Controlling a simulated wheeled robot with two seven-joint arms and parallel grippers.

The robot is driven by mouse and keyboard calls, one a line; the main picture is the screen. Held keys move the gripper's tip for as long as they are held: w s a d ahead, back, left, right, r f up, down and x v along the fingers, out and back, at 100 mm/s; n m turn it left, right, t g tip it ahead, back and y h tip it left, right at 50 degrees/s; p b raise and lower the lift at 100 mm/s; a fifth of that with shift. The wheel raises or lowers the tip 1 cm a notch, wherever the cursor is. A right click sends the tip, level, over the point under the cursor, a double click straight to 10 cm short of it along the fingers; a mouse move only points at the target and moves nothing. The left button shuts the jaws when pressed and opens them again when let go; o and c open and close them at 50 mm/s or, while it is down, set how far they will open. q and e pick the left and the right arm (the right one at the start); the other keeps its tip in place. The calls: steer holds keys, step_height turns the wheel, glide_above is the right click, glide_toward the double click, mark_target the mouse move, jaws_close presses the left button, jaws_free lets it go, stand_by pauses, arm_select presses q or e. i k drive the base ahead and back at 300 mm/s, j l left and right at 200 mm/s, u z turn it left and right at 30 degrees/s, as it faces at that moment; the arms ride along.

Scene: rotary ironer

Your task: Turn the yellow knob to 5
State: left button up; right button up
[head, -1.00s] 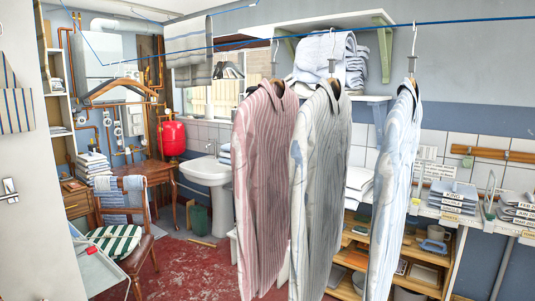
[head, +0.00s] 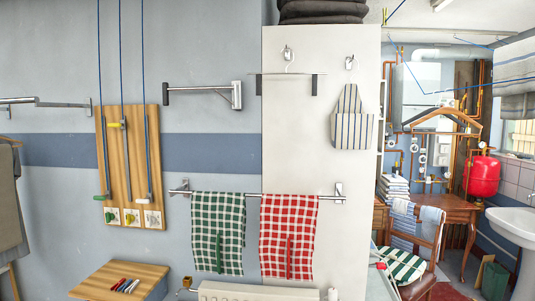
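A yellow handle (head: 115,125) sits high on an upright wooden board (head: 126,170) on the left wall, beside the middle of three blue cords. No number or scale can be read near it. A small brass-coloured fitting (head: 186,282) shows at the left end of the white radiator (head: 255,291), low in the picture; its markings are too small to read. Neither of my grippers shows in the head view.
Green (head: 218,232) and red (head: 289,236) checked towels hang on a rail above the radiator. A wooden table top (head: 120,281) with several coloured pens stands at lower left. A chair (head: 412,250), wooden desk and white sink (head: 515,225) stand at the right.

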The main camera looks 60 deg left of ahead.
mark_target(129, 218)
steer(key=u, duration=2.85)
